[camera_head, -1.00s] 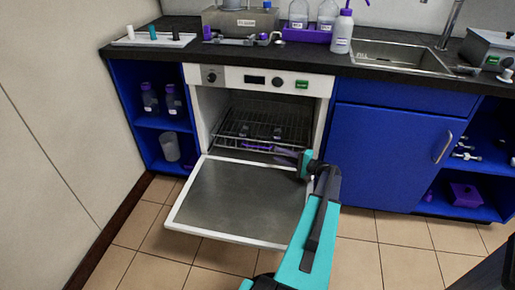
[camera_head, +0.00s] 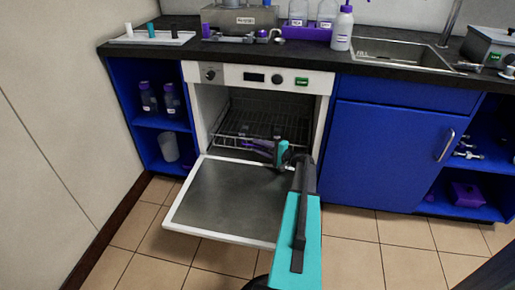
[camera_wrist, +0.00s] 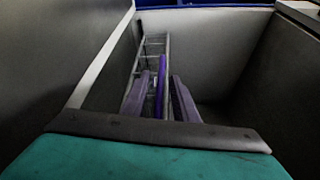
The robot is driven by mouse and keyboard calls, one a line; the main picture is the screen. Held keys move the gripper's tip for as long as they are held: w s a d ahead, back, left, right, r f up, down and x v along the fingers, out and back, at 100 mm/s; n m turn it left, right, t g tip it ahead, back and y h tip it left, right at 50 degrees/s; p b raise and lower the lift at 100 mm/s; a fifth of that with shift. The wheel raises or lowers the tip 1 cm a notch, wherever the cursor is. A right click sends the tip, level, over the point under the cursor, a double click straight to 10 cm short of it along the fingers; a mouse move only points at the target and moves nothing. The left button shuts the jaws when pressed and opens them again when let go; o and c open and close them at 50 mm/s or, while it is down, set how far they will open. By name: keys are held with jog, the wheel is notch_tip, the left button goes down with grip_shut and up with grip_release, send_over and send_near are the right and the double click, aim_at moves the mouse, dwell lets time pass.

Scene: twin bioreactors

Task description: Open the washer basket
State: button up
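The washer basket (camera_head: 232,143) is a dark wire rack inside the open white washer (camera_head: 324,100). My gripper (camera_head: 262,147) is at the basket's front edge, above the inner end of the lowered door. In the wrist view, my gripper's two purple-grey fingers (camera_wrist: 160,104) are apart. A purple bar (camera_wrist: 162,72), seemingly the basket's handle, runs between them, with the wire rack (camera_wrist: 153,48) beyond. The gap beside the bar shows on the left; I cannot tell whether the right finger touches it. The gripper partly hides the basket front in the head view.
The lowered washer door (camera_head: 225,200) lies flat below my arm. Blue cabinets stand on both sides, with the closed cabinet door (camera_head: 385,150) at right. The counter (camera_head: 385,78) above carries bottles and a sink. The tiled floor (camera_head: 370,260) in front is clear.

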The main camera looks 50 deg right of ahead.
jog(key=shift+w, duration=0.2)
grip_shut()
dwell(1.4)
